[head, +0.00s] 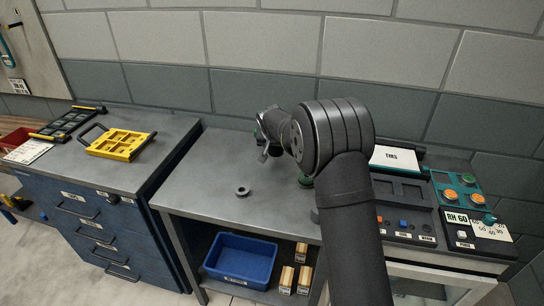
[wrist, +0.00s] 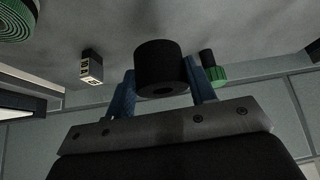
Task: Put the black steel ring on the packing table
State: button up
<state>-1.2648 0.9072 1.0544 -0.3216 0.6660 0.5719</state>
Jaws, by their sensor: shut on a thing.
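My gripper (wrist: 163,92) has blue fingers, shut on a thick black ring (wrist: 162,66) with a round hole, in the wrist view. The ring sits between the fingers with the grey tabletop behind it. In the head view my gripper (head: 264,150) is over the back of the middle grey table (head: 210,180), partly hidden by my arm; the held ring is not clear there. Another, dark grey ring (head: 242,191) lies flat on that table, apart from the gripper. No label shows which surface is the packing table.
A blue drawer cabinet (head: 100,225) at left carries a yellow frame (head: 120,144) and a black frame (head: 68,123). A blue bin (head: 240,261) and small boxes (head: 303,254) sit under the middle table. A control console (head: 410,228) stands right. The middle table's front left is clear.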

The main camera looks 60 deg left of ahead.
aim_at(272, 155)
jog(key=shift+s+a+f, duration=0.25)
jog(key=shift+s+a, duration=0.1)
jog(key=shift+a, duration=0.15)
jog(key=shift+f, duration=2)
jog(key=shift+f, duration=0.1)
jog(key=o, duration=1.5)
jog(key=shift+f, duration=0.1)
jog(key=shift+r, duration=0.2)
jog(key=v, duration=1.2)
jog(key=shift+w+f, duration=0.1)
